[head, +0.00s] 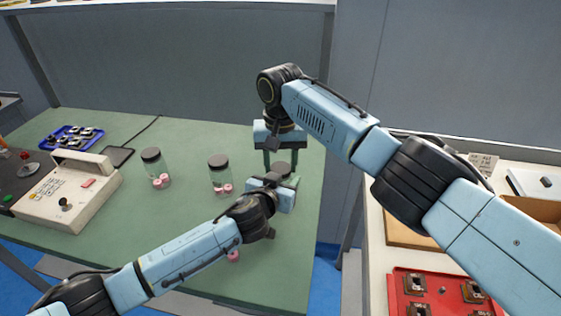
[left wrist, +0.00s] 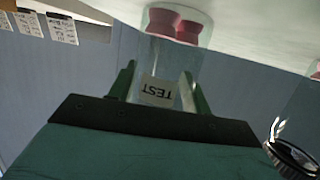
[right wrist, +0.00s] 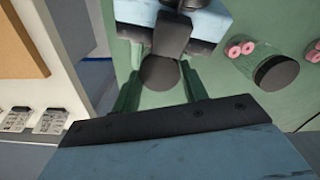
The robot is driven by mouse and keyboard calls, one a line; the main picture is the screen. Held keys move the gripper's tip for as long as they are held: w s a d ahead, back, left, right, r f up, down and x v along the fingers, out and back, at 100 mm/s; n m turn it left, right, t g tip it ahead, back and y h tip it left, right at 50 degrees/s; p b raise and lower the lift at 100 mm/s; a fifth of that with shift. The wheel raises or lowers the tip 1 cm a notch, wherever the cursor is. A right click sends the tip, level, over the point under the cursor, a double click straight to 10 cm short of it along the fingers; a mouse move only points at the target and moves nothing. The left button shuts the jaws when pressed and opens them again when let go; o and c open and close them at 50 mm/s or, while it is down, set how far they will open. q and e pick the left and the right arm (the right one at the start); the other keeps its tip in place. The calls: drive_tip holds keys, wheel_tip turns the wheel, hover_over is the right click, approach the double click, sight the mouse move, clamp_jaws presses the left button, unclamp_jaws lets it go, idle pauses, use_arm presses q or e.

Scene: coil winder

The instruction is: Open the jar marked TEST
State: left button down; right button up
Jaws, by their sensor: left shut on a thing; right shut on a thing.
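The TEST jar is clear glass with pink spools inside and a dark lid (head: 284,168). It stands near the right end of the green bench, mostly hidden by my grippers in the head view. In the left wrist view its white TEST label (left wrist: 158,93) shows upside down between the fingers of my left gripper (left wrist: 157,82), shut around the jar body. My right gripper (right wrist: 160,78) comes from above, its fingers shut on either side of the round lid (right wrist: 160,72). Whether the lid still sits on the glass is hidden.
Two similar lidded jars (head: 155,170) (head: 220,177) stand left of the TEST jar. A beige control box (head: 72,190) and blue tray (head: 72,138) are farther left. A red tray (head: 400,285) lies on the right-hand table.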

drive_tip(key=shift+n, duration=0.3)
drive_tip(key=o, duration=1.1)
drive_tip(key=shift+r, duration=2.3)
drive_tip(key=shift+c, duration=0.5)
wheel_tip(320, 180, up, 2)
drive_tip(key=shift+r+m, duration=0.2)
drive_tip(key=shift+m, duration=1)
drive_tip(key=shift+r+m, duration=0.25)
drive_tip(key=shift+m, duration=0.25)
wheel_tip(320, 180, down, 8)
drive_tip(key=shift+r, duration=0.25)
